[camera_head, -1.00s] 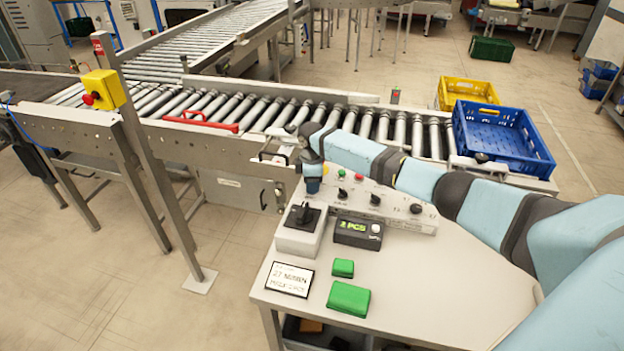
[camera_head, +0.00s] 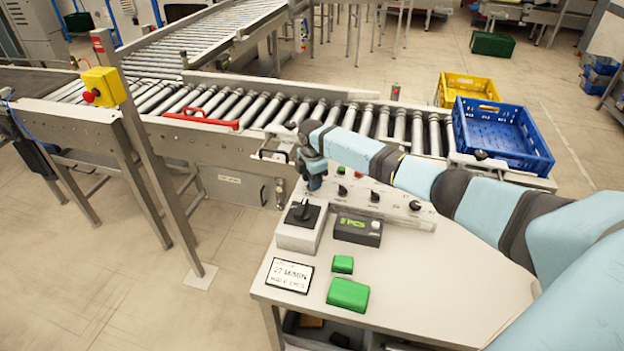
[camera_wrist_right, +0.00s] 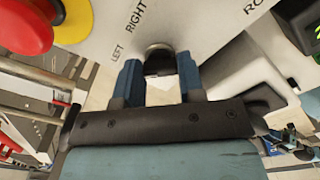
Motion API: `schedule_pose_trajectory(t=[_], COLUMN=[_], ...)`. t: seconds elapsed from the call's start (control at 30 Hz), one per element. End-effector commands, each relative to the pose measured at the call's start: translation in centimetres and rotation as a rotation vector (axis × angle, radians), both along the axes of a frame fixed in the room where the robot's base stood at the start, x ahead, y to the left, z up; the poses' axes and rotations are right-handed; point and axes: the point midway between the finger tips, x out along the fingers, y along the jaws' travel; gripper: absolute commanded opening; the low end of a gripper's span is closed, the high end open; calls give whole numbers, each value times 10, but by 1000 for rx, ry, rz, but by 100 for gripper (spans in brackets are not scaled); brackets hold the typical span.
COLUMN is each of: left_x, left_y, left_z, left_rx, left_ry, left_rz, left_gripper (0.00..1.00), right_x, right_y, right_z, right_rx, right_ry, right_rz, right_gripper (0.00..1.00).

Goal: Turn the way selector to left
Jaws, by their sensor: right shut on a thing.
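The way selector (camera_wrist_right: 158,62) is a dark round knob on the light control panel (camera_wrist_right: 210,20), with the words LEFT and RIGHT printed beside it in the right wrist view. My right gripper (camera_wrist_right: 160,72) has its two blue fingers on either side of the knob and is shut on it. Which word the knob points to cannot be told. In the head view my right gripper (camera_head: 315,184) reaches down at the left end of the panel and hides the selector. My left gripper is not in view.
Near the gripper are a red mushroom button (camera_wrist_right: 25,25), a black joystick box (camera_head: 298,238) and a small green-lit display (camera_head: 357,230). Green blocks (camera_head: 347,295) lie on the table. The roller conveyor (camera_head: 290,112) runs behind, with a blue crate (camera_head: 500,135) at right.

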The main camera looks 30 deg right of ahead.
Motion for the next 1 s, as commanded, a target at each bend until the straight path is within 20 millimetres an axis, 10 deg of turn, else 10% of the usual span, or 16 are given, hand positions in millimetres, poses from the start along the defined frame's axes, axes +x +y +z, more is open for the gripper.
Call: schedule_pose_trajectory(t=[0.23,0.27,0.37,0.73,1.0], left_x=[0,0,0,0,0], left_y=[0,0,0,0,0], left_z=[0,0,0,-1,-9], left_rx=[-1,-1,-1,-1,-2], left_ry=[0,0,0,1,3], left_rz=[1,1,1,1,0], left_gripper=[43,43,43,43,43], right_x=[1,1,1,1,1], right_y=[1,1,1,0,0], right_z=[1,1,1,8,60], right_rx=[3,3,2,1,0], right_ry=[-2,-2,-2,-3,-6], right_rz=[0,0,0,-1,0], right_gripper=[12,43,62,62,62])
